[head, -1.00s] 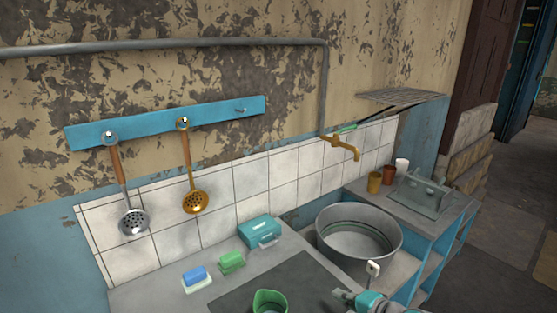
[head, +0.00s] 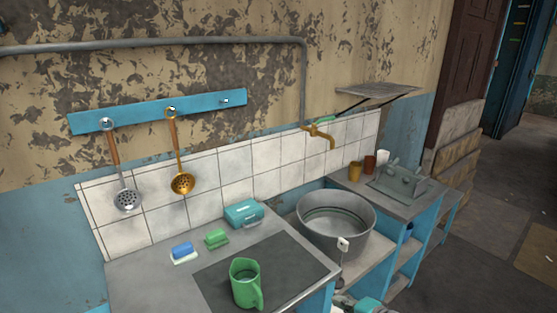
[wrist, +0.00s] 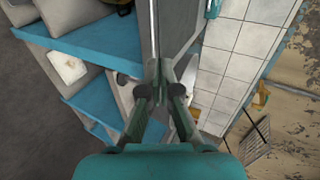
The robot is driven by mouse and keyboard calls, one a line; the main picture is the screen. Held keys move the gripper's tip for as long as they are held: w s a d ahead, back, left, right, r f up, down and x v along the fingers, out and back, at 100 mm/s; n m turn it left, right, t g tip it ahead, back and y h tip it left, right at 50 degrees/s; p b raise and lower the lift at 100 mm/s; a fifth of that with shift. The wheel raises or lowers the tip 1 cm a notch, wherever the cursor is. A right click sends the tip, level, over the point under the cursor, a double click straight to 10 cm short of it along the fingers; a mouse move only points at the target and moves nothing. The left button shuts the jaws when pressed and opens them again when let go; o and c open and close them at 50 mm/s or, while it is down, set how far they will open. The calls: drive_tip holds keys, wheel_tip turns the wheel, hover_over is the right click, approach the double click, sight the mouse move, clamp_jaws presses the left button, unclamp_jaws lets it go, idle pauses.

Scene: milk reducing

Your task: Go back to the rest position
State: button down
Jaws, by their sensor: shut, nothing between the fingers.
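My gripper (wrist: 164,84) is shut and empty in the wrist view, its two dark fingers meeting at the tips. In the head view only a teal part of my arm shows at the bottom edge, to the right of the counter. A green mug (head: 243,288) stands upright on the dark panel of the counter, apart from my arm.
A large metal basin (head: 335,214) sits right of the counter (head: 150,277). A teal box (head: 243,211) and two sponges, blue (head: 182,250) and green (head: 216,238), lie at the back. A brass tap (head: 325,134) and two ladles hang on the wall side.

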drive_tip(key=s+f+n+t+h, duration=0.15)
drive_tip(key=s+f, duration=0.25)
drive_tip(key=s, duration=0.4)
drive_tip(key=s+d+f+h, duration=0.15)
drive_tip(key=s+f, duration=0.25)
drive_tip(key=s, duration=0.5)
drive_tip(key=s+f+n+t+h, duration=0.15)
drive_tip(key=s+f, duration=0.25)
drive_tip(key=s, duration=0.4)
drive_tip(key=s+r+n+h, duration=0.1)
drive_tip(key=s+r+n, duration=0.3)
drive_tip(key=s, duration=0.7)
drive_tip(key=s+r+n+t+h, duration=0.1)
drive_tip(key=s+r+n, duration=0.2)
drive_tip(key=s+r, duration=0.6)
drive_tip(key=shift+s+d+r+n, duration=0.15)
drive_tip(key=shift+s+r+n, duration=0.2)
drive_tip(key=shift+s, duration=1.35)
drive_tip(key=shift+f+h, duration=0.1)
drive_tip(key=shift+h, duration=0.15)
